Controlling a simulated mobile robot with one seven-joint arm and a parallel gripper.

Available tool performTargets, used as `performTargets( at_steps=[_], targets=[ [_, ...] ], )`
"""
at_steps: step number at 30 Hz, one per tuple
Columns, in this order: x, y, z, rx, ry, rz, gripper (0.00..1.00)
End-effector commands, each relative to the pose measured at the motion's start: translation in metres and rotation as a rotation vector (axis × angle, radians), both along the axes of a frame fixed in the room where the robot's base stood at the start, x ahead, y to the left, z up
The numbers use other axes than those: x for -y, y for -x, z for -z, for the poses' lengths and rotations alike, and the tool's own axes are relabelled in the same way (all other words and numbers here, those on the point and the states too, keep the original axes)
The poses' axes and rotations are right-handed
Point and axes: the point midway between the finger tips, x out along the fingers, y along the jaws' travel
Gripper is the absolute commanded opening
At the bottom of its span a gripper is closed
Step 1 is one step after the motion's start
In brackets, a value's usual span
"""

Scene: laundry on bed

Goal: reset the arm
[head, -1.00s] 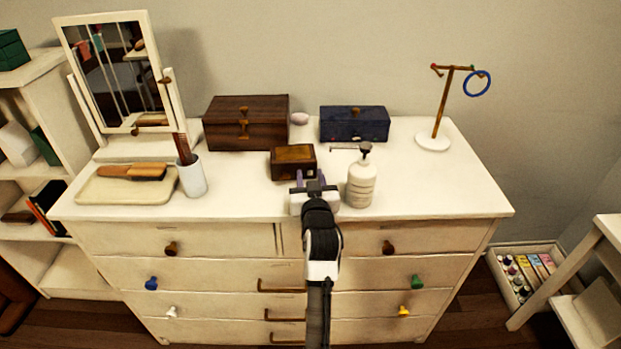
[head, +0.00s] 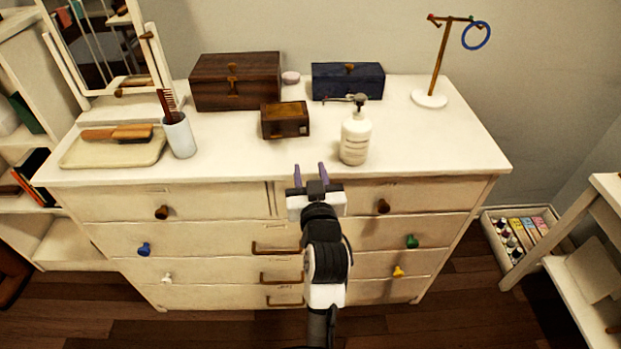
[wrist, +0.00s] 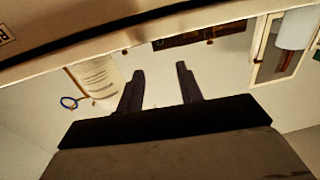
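My gripper (head: 310,168) is in front of the white dresser (head: 235,180), near its front top edge in the head view. Its two purple-grey fingers stand apart with nothing between them. In the wrist view the fingers (wrist: 160,85) also show spread and empty. The white pump bottle (head: 355,138) stands upright on the dresser top, right of and beyond the fingers. The small brown box (head: 285,120) stands beyond them, slightly left. No contact with either shows.
On the top stand a dark wooden box (head: 236,82), a blue box (head: 347,80), a ring stand (head: 430,98), a cup with a comb (head: 179,136), a tray with a brush (head: 85,158) and a mirror (head: 105,50). A bottle crate (head: 520,232) sits on the floor at right.

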Motion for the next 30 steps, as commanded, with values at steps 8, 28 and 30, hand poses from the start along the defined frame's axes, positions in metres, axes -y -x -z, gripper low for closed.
performTargets(
  at_steps=[8,28,30],
  targets=[
    [0.001,0.006,0.0,0.0,0.0,0.0,0.36],
    [-0.121,0.012,-0.121,0.361,-0.051,-0.214,0.36],
    [-0.158,0.028,-0.159,0.476,-0.082,-0.283,0.36]
  ],
)
